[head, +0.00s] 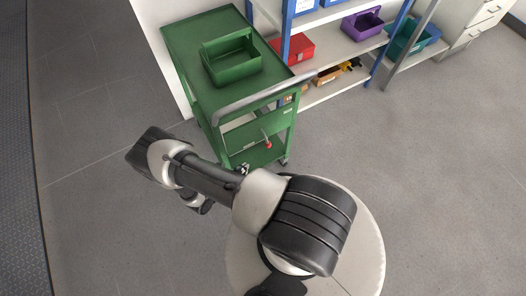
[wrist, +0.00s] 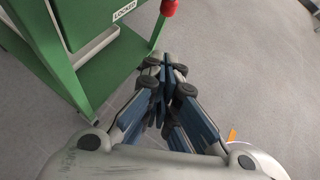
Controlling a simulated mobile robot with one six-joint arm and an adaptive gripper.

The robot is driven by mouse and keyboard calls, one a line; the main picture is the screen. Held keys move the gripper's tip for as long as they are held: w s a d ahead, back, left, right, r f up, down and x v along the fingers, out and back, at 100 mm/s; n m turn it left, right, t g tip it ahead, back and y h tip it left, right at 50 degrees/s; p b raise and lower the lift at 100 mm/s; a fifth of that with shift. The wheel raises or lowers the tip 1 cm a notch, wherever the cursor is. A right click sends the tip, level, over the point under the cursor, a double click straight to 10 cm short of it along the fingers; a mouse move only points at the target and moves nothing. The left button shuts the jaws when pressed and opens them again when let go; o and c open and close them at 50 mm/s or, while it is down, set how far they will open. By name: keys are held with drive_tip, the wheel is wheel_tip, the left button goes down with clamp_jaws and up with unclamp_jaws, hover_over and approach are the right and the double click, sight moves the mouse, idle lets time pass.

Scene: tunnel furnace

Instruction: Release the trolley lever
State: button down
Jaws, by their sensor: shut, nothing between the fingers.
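The green trolley (head: 188,45) stands beyond my arm in the head view. Its lever (head: 268,145) has a red knob and sits below the grey handle, on the side facing me. In the wrist view the lever's red knob (wrist: 169,7) shows at the top edge; the rest of the lever is out of frame. A white label (wrist: 124,10) reading "LOCKED" is on the green panel to the left of the knob. My gripper (wrist: 166,66) is shut and empty. It appears below the knob in the picture, apart from it, beside the trolley's lower shelf.
A green tray (head: 232,70) sits on the trolley top. Grey floor (head: 420,150) to the right is clear.

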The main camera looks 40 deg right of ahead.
drive_tip(key=d+r+b+x, duration=0.1)
drive_tip(key=b+x, duration=0.3)
drive_tip(key=x, duration=0.8)
drive_tip(key=shift+w+d+r, duration=0.3)
drive_tip(key=shift+d+r, duration=0.2)
